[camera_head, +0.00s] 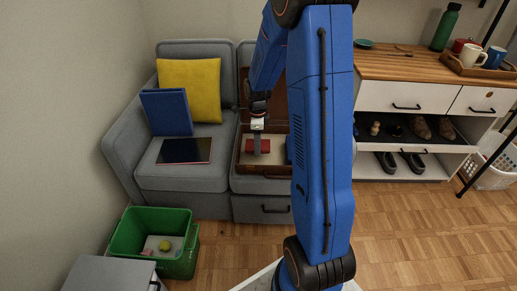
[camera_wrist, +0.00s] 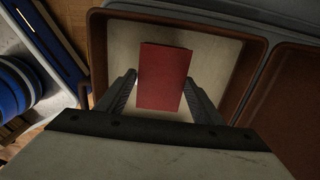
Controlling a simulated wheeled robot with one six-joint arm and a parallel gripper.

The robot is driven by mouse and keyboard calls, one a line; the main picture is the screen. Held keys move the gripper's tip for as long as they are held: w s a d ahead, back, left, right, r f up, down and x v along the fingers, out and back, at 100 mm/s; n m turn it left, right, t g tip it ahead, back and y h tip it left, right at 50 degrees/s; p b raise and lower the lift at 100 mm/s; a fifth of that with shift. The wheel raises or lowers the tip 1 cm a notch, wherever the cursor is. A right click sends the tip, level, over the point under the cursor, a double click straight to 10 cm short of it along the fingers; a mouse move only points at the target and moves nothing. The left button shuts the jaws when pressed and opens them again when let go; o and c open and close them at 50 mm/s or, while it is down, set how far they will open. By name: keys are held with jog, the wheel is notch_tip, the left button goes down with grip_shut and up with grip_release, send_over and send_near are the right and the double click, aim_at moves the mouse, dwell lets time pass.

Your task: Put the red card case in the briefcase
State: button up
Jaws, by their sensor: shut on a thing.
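The red card case (camera_head: 258,146) is between the fingers of my gripper (camera_head: 257,127), which is shut on it. In the wrist view the red card case (camera_wrist: 164,75) fills the gap between the two dark fingers, over the pale floor of the briefcase. The open brown briefcase (camera_head: 262,170) lies on the grey sofa seat, its lid raised at the back. My gripper points down into its open half. I cannot tell whether the case touches the floor. My arm hides the briefcase's right side.
A blue binder (camera_head: 167,112), a yellow cushion (camera_head: 190,88) and a dark flat tablet-like thing (camera_head: 184,150) are on the sofa at left. A blue thing shows at the briefcase's right, partly hidden. A green bin (camera_head: 180,266) stands on the floor. A wooden-topped cabinet (camera_head: 400,67) is at right.

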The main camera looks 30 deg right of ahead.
jog(key=shift+f, duration=1.8)
jog(key=shift+f, duration=0.1)
jog(key=o, duration=1.1)
jog(key=shift+c, duration=0.2)
